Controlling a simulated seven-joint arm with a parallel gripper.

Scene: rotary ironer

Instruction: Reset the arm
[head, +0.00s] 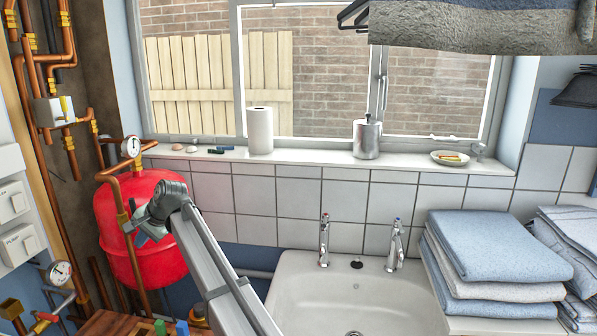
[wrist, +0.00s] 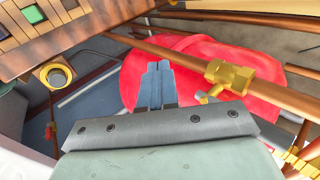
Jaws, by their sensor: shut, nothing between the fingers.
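My gripper (wrist: 154,82) shows in the wrist view with its two fingers together, shut and empty. Behind the fingertips in that view is a red tank (wrist: 200,62), with a copper pipe (wrist: 185,60) and a brass valve (wrist: 230,75) to the right of the fingers. In the head view my arm runs up from the bottom centre to the left, and its end is in front of the red tank (head: 120,232). The fingers are hard to make out there. I cannot tell whether the gripper touches the tank or pipe.
Copper pipes (head: 135,258) and a gauge (head: 131,147) are close to my arm's end. A white sink (head: 300,290) with two taps is at the lower centre. Folded towels (head: 495,245) are stacked at the right. A paper roll (head: 259,130) stands on the sill.

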